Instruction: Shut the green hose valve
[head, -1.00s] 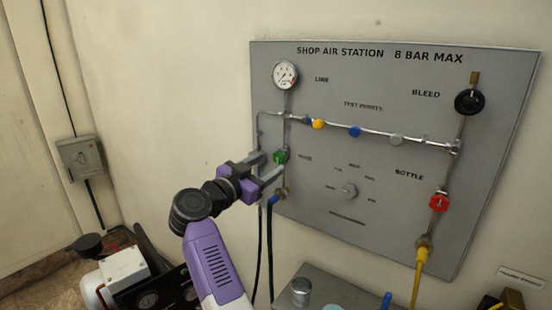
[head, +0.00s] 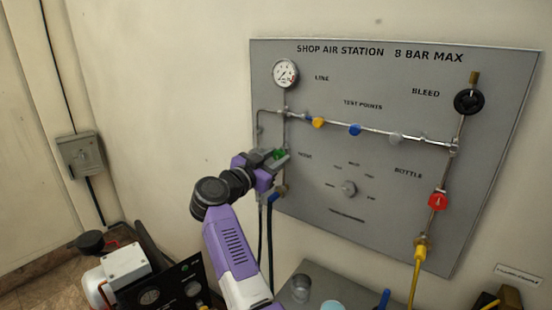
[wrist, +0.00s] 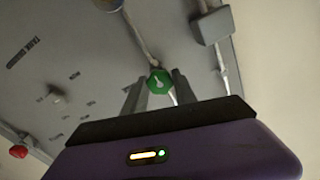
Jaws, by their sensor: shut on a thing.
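The green hose valve (head: 279,154) is a small green knob on the left pipe of the grey panel, below the line gauge. In the wrist view the green knob (wrist: 159,82) shows a pale pointer mark on its face. My gripper (head: 275,158) is at the valve, with its fingers on either side of the knob. The fingers (wrist: 160,92) also show in the wrist view, closed against the knob's sides. Part of the knob is hidden by the fingers in the head view.
A red bottle valve (head: 438,201) and a black bleed knob (head: 468,102) are on the panel's right. The line gauge (head: 285,73) is above my gripper. A grey dial (head: 348,188) sits right of it. Dark hoses (head: 269,240) hang below. A bench (head: 310,280) stands under the panel.

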